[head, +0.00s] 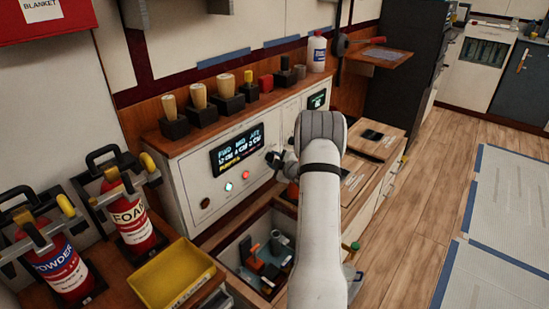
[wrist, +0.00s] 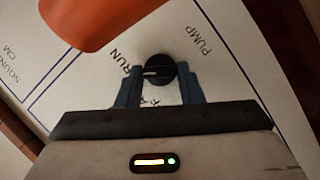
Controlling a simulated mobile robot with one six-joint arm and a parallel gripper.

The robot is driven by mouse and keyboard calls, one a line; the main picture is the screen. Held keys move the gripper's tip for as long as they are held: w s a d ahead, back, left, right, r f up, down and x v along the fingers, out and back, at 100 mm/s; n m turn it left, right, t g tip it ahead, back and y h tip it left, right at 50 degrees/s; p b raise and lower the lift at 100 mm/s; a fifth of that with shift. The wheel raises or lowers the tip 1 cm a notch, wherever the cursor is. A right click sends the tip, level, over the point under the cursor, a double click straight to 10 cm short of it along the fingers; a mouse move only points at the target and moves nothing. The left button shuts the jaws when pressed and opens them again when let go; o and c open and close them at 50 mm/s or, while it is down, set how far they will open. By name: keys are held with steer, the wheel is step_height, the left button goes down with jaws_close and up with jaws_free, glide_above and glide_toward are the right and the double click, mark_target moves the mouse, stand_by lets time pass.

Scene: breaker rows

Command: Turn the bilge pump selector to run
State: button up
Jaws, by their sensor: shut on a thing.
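The bilge pump selector (wrist: 160,70) is a round black knob with a pale pointer line, on a white panel with blue lines and the words PUMP and RUN. In the wrist view its pointer line lies roughly level, its outer end to the left, below the RUN lettering. My gripper (wrist: 160,88) is shut on the knob, one blue-grey finger on each side. The fingers cover part of the lettering, so the other position marks cannot be read in full.
A white cabinet panel (head: 190,185) carries a lit display (head: 237,149) and small lamps. Wooden-handled items stand on its shelf. An open drawer (head: 240,235) with tools lies below, and a yellow tray (head: 170,275) and extinguishers at left. An orange thing (wrist: 100,22) is close in the wrist view.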

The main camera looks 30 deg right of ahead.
steer(key=shift+d+m+g+y+p, duration=0.1)
steer(key=shift+m+g+y+p, duration=0.3)
steer(key=shift+m+p, duration=0.45)
steer(key=o, duration=1)
steer(key=shift+c, duration=0.2)
steer(key=shift+r, duration=0.1)
steer(key=p+v, duration=0.1)
steer(key=v, duration=0.6)
steer(key=shift+s, duration=0.4)
steer(key=shift+r, duration=0.15)
